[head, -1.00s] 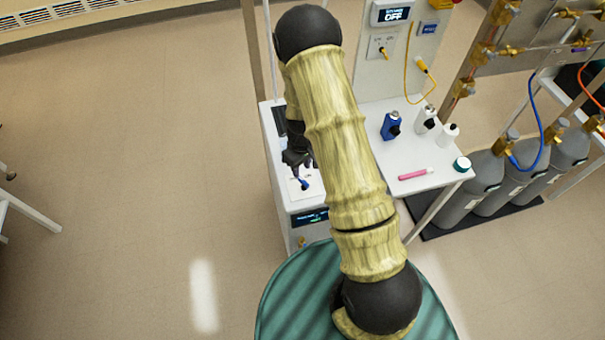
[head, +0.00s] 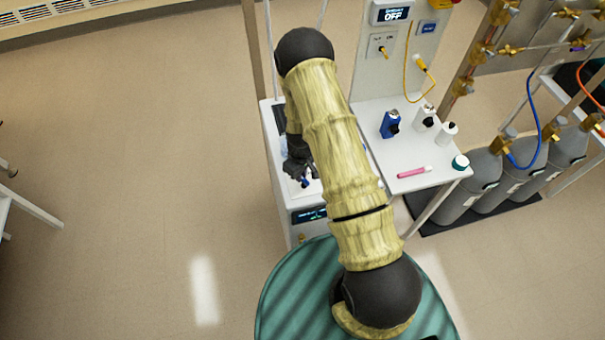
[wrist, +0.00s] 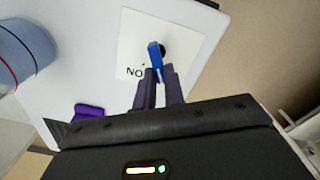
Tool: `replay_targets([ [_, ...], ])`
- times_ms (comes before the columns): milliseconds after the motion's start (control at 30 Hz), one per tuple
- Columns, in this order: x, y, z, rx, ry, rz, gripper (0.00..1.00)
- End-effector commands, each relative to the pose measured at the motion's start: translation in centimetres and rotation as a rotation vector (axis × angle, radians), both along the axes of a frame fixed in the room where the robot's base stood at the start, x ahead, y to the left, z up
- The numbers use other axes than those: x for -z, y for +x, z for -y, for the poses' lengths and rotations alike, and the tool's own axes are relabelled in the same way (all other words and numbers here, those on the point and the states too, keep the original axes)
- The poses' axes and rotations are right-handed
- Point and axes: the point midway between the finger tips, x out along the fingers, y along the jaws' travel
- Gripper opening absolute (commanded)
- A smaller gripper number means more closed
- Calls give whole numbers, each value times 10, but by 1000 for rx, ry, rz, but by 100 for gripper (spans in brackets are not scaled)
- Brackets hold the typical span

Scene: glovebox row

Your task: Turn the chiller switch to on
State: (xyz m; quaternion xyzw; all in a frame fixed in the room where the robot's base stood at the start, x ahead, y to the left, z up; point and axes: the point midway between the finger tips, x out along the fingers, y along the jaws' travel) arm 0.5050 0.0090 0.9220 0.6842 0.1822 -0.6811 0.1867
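The chiller (head: 270,130) is a white box left of the side table, partly hidden behind my arm. Its switch has a blue handle (wrist: 154,56) on a dark pivot, set on a white plate (wrist: 185,37). The handle also shows in the head view (head: 305,182), just below my gripper. In the wrist view, an upside-down "ON" (wrist: 134,71) is printed left of the handle. My gripper (wrist: 159,72) has its two fingers close together, one on each side of the handle's near end. Whether they press on it cannot be told. Other lettering is hidden.
A side table (head: 375,165) to the right holds a blue bottle (head: 390,125), white bottles, a pink marker (head: 413,172) and a teal-lidded jar (head: 460,162). A display reading "OFF" (head: 393,15) stands behind. Grey gas cylinders (head: 470,185) stand further right.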

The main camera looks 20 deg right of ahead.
Motion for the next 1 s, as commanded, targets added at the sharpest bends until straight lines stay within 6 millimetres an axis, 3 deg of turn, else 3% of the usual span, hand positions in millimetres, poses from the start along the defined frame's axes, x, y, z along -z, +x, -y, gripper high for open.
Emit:
replay_targets([
  [133, 0, -3, 7, 7, 6, -9, 0],
  [467, 2, -4, 4, 54, 4, -13, 0],
  [1000, 3, -5, 7, 380, 2, -16, 0],
])
